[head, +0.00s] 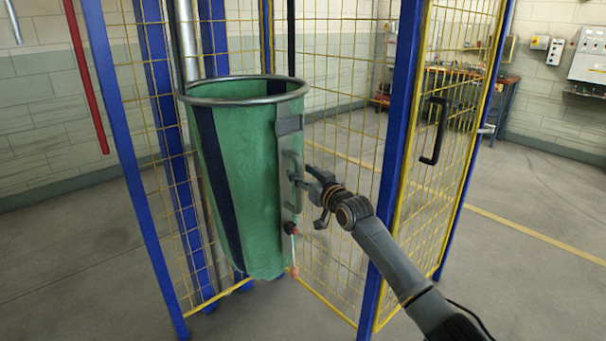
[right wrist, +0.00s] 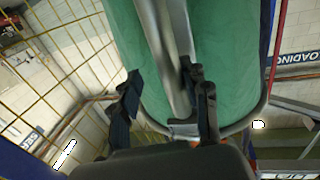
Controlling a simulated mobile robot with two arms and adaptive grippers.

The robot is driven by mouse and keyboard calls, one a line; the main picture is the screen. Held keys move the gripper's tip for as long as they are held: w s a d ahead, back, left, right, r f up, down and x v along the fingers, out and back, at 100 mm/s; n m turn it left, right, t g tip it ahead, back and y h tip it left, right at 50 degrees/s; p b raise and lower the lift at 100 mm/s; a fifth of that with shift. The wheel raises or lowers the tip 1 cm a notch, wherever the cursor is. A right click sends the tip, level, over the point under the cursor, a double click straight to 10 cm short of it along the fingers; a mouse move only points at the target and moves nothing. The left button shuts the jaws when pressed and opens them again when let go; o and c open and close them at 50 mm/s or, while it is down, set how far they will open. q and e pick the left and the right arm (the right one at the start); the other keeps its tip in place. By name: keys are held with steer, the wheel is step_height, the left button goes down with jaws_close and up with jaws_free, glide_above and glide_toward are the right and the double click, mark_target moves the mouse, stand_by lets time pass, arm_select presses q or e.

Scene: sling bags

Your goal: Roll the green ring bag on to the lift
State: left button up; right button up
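The green ring bag (head: 232,170) hangs upright from a grey metal ring, with a dark blue stripe down its side. It stands in the front opening of the lift, a cage of blue posts (head: 394,150) and yellow mesh. A grey plate with a handle (head: 292,180) is on the bag's right side. My right gripper (head: 308,182) is close beside this handle. In the right wrist view its fingers (right wrist: 165,100) are spread, with the green bag (right wrist: 220,50) and a grey bar beyond them. I cannot tell whether they touch the handle. My left gripper is not in view.
A mesh panel with a black handle (head: 433,130) stands right of the opening, near my right arm. A red pole (head: 86,75) is at the left. A workbench (head: 470,95) stands at the back right. The grey floor in front and at right is clear.

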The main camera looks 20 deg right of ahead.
steer(key=shift+s, duration=0.1)
steer(key=s+d, duration=0.1)
steer(key=s, duration=1)
steer(key=shift+s+d, duration=0.4)
stand_by(0.6)
